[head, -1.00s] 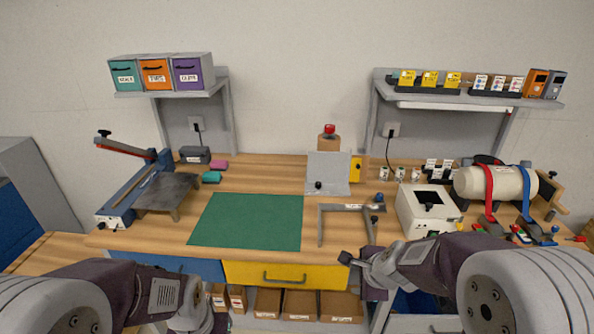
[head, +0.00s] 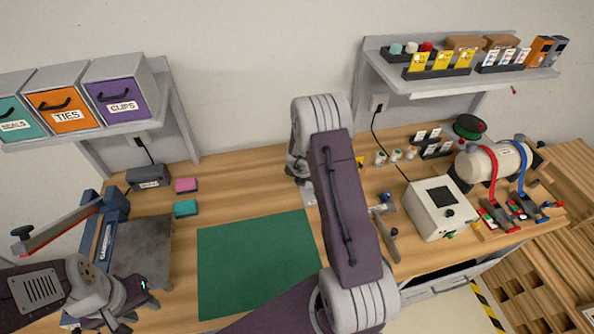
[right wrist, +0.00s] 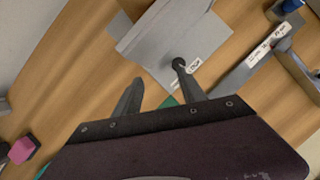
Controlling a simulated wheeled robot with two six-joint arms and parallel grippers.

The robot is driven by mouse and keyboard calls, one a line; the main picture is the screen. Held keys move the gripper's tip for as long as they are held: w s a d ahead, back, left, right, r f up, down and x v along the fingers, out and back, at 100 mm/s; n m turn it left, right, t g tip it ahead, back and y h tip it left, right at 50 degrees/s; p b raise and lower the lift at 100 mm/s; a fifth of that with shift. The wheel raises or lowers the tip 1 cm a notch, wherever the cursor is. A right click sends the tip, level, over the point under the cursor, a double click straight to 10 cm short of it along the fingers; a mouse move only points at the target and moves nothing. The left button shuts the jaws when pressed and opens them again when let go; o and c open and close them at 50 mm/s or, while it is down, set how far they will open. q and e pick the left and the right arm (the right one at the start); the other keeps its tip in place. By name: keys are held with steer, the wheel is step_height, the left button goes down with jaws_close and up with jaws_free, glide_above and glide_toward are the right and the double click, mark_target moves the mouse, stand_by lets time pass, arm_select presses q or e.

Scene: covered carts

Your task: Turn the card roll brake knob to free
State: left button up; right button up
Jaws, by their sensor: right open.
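A grey panel (right wrist: 165,45) with a small dark round knob (right wrist: 180,63) and a white label (right wrist: 195,66) shows in the right wrist view. The label's words are too blurred to read surely. My right gripper (right wrist: 157,73) is open above the panel's near edge, its right fingertip overlapping the knob in the picture; I cannot tell whether they touch. In the head view my right arm hides the panel, the knob and most of that gripper. My left gripper (head: 137,298) is low at the left, by a dark plate (head: 138,250); its fingers are unclear.
A green mat (head: 255,255) lies mid-bench. A white box (head: 436,210) and a cream cylinder with red and blue straps (head: 508,158) stand at the right. A grey bracket (right wrist: 255,60) is beside the panel. Pink (head: 186,184) and teal (head: 186,208) blocks lie at the back left.

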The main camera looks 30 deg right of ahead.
steer(key=s+d+r, duration=0.1)
steer(key=s+d, duration=0.1)
steer(key=s, duration=0.3)
steer(key=w+f, duration=0.2)
steer(key=f, duration=0.1)
steer(key=w+f, duration=0.1)
steer(key=f, duration=0.1)
steer(key=shift+d, duration=0.4)
steer(key=x, duration=0.2)
steer(key=shift+d+f, duration=0.25)
steer(key=shift+d, duration=0.1)
steer(key=shift+s+d+f, duration=0.15)
steer(key=shift+d+f, duration=0.1)
steer(key=shift+f, duration=0.2)
steer(key=shift+w+a, duration=0.1)
steer(key=shift+w, duration=0.2)
steer(key=shift+c, duration=0.6)
steer(key=shift+f, duration=0.1)
steer(key=c, duration=0.5)
arm_select(q)
steer(key=shift+s+d+r, duration=0.25)
steer(key=shift+s+r, duration=0.15)
steer(key=shift+s, duration=0.2)
steer(key=shift+s+d+r, duration=0.2)
steer(key=shift+s+r, duration=0.2)
steer(key=shift+s, duration=0.15)
arm_select(e)
jaws_close()
